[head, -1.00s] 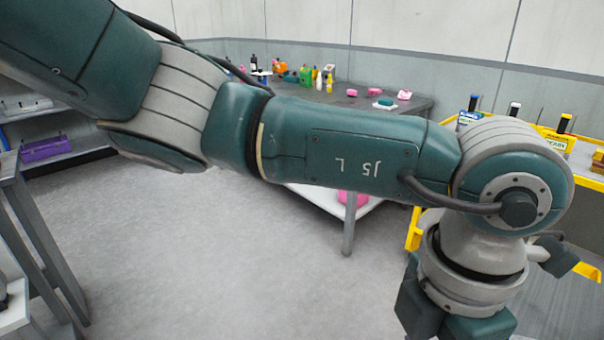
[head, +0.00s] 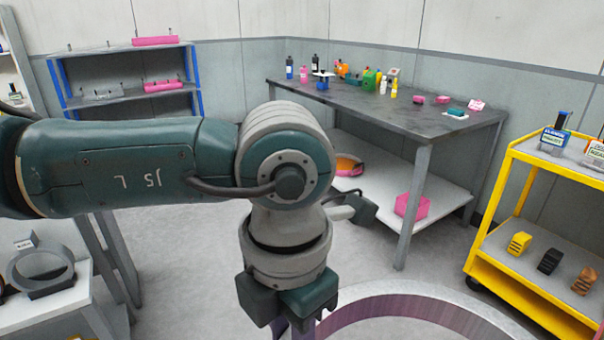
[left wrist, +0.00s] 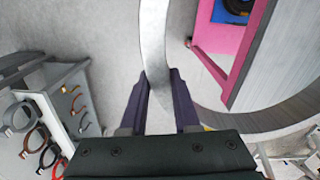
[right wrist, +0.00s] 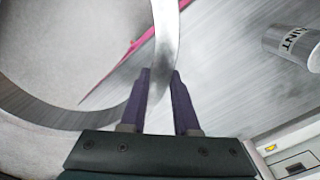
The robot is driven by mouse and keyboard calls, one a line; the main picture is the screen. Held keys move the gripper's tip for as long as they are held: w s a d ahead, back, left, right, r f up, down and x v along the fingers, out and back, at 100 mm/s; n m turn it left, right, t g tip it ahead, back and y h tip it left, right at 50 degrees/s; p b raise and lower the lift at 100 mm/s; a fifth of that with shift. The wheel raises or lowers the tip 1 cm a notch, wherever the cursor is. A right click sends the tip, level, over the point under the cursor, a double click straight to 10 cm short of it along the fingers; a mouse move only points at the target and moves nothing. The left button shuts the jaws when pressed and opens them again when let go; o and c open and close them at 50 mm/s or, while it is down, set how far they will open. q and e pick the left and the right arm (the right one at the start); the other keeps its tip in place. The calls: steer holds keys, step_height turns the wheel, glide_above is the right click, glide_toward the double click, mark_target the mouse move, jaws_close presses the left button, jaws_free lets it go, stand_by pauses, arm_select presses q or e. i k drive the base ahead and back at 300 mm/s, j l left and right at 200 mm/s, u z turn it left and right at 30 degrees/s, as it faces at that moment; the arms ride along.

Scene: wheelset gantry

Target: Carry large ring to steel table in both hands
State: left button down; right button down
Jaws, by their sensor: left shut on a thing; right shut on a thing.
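The large ring (head: 410,288) shows at the bottom of the head view as a wide grey rim with a purplish inner wall, cut off by the picture edge. My left gripper (head: 300,324) is at its left side. In the left wrist view my left gripper (left wrist: 161,82) is shut on the ring's band (left wrist: 154,40). In the right wrist view my right gripper (right wrist: 160,82) is shut on the band (right wrist: 166,30) too. The right gripper is not in the head view. The steel table (head: 350,96), with a dark top and grey legs, stands beyond the ring, apart from it.
Bottles and small coloured items line the table's back; pink pieces and a teal item (head: 456,113) lie at its right. Its lower shelf holds a pink box (head: 412,206). A yellow cart (head: 535,155) stands right, a low stand (head: 75,300) left. Floor before the table is clear.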

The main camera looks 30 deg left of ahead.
mark_target(372, 104)
steer(key=i+j+u, duration=0.15)
steer(key=i+u, duration=0.6)
steer(key=i+j, duration=0.1)
steer(key=i, duration=4.15)
steer(key=i+z, duration=0.3)
steer(key=z, duration=0.15)
steer(key=i+j+z, duration=0.1)
steer(key=i+z, duration=0.15)
steer(key=z, duration=0.65)
